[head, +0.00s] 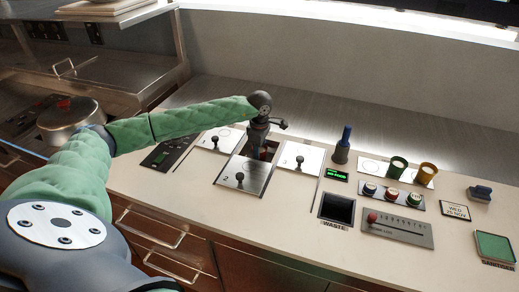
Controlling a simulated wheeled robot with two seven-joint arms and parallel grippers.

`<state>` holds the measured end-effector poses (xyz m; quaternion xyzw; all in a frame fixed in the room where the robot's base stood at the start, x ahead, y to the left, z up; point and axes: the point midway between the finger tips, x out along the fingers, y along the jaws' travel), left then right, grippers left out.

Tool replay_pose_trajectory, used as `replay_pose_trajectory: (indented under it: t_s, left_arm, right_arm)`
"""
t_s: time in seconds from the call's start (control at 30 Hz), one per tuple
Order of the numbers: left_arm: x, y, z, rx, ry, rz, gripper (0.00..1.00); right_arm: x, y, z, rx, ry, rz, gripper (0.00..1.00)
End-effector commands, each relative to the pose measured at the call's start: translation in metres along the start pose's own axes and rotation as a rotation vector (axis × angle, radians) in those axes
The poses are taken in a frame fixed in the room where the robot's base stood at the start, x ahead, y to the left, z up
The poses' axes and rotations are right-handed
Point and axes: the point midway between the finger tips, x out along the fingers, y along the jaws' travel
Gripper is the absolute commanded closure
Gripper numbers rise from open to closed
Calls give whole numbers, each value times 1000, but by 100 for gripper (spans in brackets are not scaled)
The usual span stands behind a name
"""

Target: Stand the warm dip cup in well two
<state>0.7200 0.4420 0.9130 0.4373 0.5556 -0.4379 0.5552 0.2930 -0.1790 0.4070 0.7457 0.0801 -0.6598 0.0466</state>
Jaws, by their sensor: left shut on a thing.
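My left gripper (262,140) points down over the opening of well two, behind the steel lid marked 2 (232,172), which sits forward with a black knob. The gripper is shut on the dip cup, of which only a small reddish-brown patch (267,154) shows below the fingers, down at the opening. The fingers hide most of the cup, and I cannot tell whether it touches the well floor. My right gripper is not in view.
Lidded wells (299,158) flank well two on both sides. A green cup (397,168) and a yellow cup (427,173) stand on a pad at the right.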

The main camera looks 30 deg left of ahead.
Motion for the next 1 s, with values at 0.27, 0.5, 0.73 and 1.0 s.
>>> replay_pose_trajectory:
  t_s: [0.27, 0.5, 0.73, 1.0]
  left_arm:
    - [12, 0, 0, 0, 0, 0, 79]
    - [13, 0, 0, 0, 0, 1, 79]
    - [14, 0, 0, 0, 0, 1, 79]
    - [14, 0, 0, 0, 0, 1, 34]
  right_arm:
    - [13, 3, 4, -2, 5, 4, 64]
    - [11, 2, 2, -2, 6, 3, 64]
    - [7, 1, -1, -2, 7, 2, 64]
    - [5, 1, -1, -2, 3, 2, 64]
